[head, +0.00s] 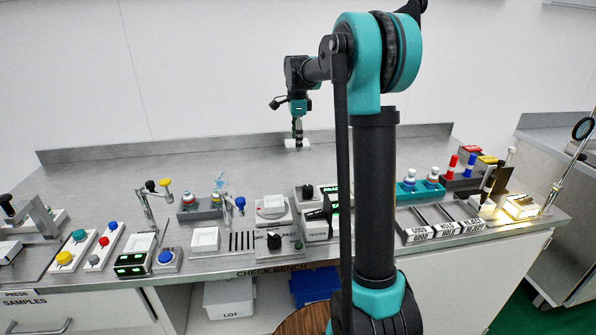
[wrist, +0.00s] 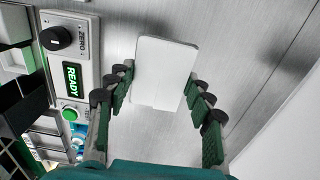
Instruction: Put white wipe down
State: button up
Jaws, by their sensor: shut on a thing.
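The white wipe (wrist: 165,72) is a flat white rectangle in the wrist view, between the two fingers of my gripper (wrist: 158,85). My gripper is shut on it, with a dark-padded finger at each side edge. In the head view my gripper (head: 297,135) points down near the back of the bench, with the white wipe (head: 297,143) at its fingertips. I cannot tell whether the wipe touches the bench top or hangs just above it.
The metal bench top (head: 120,172) is clear around my gripper, with a low back ledge (head: 200,148) behind. The READY unit (wrist: 70,80) lies left in the wrist view.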

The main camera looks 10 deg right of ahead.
aim_at(297, 177)
notch_tip(297, 177, down, 12)
jog(key=shift+r, duration=0.1)
dwell(0.4)
jog(key=o, duration=1.3)
notch_tip(297, 177, up, 12)
